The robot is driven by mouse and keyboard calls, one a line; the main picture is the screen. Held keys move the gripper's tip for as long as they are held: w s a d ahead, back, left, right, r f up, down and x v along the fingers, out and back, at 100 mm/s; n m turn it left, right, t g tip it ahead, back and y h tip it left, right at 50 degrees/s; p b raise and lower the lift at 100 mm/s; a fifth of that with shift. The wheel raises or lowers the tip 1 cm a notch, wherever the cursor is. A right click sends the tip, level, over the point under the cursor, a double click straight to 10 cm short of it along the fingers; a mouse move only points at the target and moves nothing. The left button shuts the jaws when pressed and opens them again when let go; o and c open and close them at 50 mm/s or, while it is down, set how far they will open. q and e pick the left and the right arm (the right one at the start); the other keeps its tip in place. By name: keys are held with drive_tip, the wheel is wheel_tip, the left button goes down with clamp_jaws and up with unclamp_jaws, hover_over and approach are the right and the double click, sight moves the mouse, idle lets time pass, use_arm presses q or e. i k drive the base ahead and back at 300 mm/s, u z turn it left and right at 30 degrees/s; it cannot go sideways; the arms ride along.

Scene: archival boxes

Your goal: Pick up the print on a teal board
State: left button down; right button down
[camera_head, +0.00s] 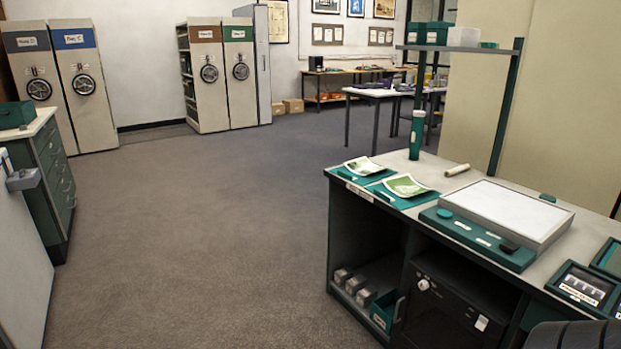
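Two prints lie on teal boards at the left end of the workbench. One print (363,167) is pale with a green patch and rests on the farther-left teal board (347,175). The other print (405,185) is pale with a larger green area and its edges look curled up. It rests on the nearer teal board (392,200). The two boards lie side by side near the bench's front edge. Neither of my grippers shows in this view.
The workbench (448,175) also bears a teal cylinder (417,135), a cream roll (457,170), a light panel on a teal base (505,212) and a framed tray (585,287). A shelf post rises behind. Open carpet (200,230) lies left of the bench; a drawer cabinet (55,180) stands at far left.

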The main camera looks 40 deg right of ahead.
sight(402, 192)
drive_tip(key=z, duration=0.25)
drive_tip(key=i, duration=2.15)
drive_tip(key=z, duration=2)
drive_tip(key=i, duration=1.1)
drive_tip(key=z, duration=1.05)
